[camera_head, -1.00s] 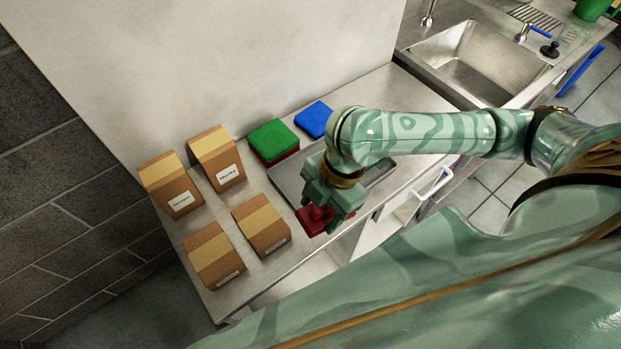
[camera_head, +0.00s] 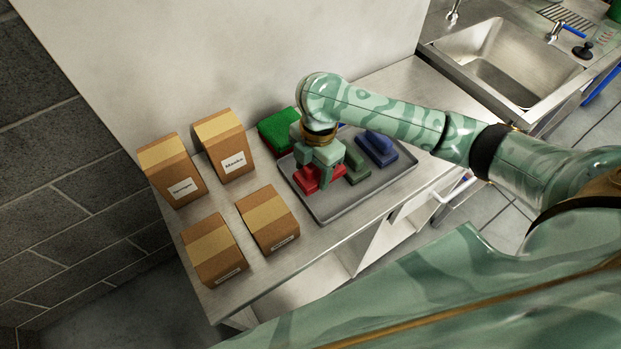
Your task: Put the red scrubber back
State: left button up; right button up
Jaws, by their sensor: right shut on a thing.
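The red scrubber (camera_head: 304,181) is in the grip of my right gripper (camera_head: 322,177), whose fingers are shut on it. It is over the left part of the grey tray (camera_head: 335,211); I cannot tell whether it touches the tray floor. A dark green scrubber (camera_head: 357,172) and a blue scrubber (camera_head: 377,147) stand on the tray to the right of it. The gripper hides part of the red scrubber. My left gripper is not in view.
Several cardboard boxes (camera_head: 268,222) stand on the steel counter left of the tray. A green pad stack (camera_head: 277,131) is behind the tray, near the wall. A metal sink (camera_head: 510,60) is at the upper right. The front of the tray is clear.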

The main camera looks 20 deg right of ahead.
aim_at(312, 177)
jog(key=shift+w+f, duration=0.25)
jog(key=shift+f, duration=0.05)
notch_tip(312, 177, down, 4)
jog(key=b, duration=0.2)
jog(key=shift+w+r+b, duration=0.1)
jog(key=shift+w+b, duration=0.05)
jog(key=shift+b, duration=0.2)
jog(key=shift+d+r, duration=0.1)
jog(key=shift+r, duration=0.1)
jog(key=o, duration=1.3)
jog(key=r+p, duration=0.2)
jog(key=r, duration=0.2)
jog(key=d+r+p, duration=0.1)
jog(key=r+p, duration=0.1)
jog(key=r, duration=0.2)
jog(key=r+p, duration=0.2)
jog(key=r, duration=0.2)
jog(key=shift+w+d, duration=0.15)
jog(key=shift+w, duration=0.15)
